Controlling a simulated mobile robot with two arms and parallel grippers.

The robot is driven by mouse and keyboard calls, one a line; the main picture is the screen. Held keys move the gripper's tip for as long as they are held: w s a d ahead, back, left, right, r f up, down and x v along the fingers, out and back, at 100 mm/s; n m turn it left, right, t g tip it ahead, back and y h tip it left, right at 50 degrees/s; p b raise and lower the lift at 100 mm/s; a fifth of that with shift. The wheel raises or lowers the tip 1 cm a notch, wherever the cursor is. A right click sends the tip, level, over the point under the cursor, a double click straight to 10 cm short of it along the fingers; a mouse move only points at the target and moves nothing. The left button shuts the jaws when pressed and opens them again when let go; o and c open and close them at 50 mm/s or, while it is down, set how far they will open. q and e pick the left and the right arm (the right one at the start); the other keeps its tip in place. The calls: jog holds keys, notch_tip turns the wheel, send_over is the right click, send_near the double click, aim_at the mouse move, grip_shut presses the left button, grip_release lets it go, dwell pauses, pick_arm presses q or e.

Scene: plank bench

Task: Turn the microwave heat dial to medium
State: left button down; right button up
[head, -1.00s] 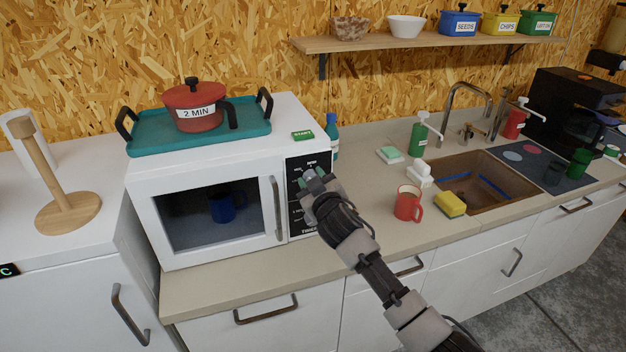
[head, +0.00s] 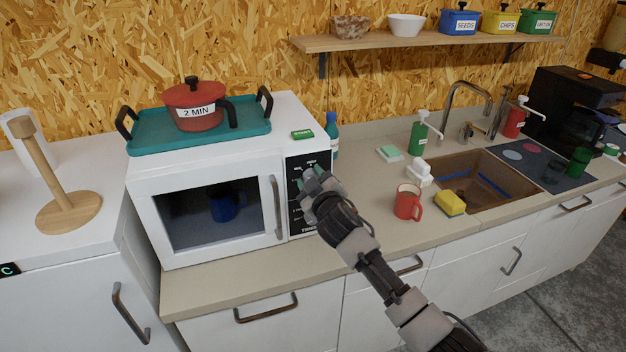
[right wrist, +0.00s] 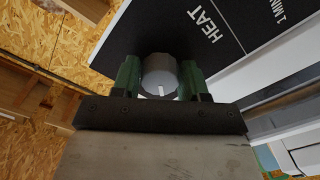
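The white microwave (head: 152,210) stands on the counter with its door closed and a blue mug (head: 222,206) behind the glass. Its black control panel (head: 295,165) is partly hidden by my right gripper (head: 314,180). In the right wrist view, the round grey heat dial (right wrist: 160,74) sits between the two green fingertips of my right gripper (right wrist: 161,80), with a finger close against each side. A short pale mark shows on the dial, and the word HEAT is on the panel beside it. The heat setting cannot be read. My left gripper is out of view.
A blue bottle (head: 332,130) stands behind the panel's right side. A red mug (head: 407,203) and yellow sponge (head: 450,203) are to the right.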

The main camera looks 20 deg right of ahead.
jog(key=o, duration=0.3)
jog(key=shift+o, duration=0.2)
jog(key=s+b, duration=0.2)
jog(key=s, duration=0.9)
jog(key=shift+d, duration=0.2)
jog(key=shift+w, duration=0.1)
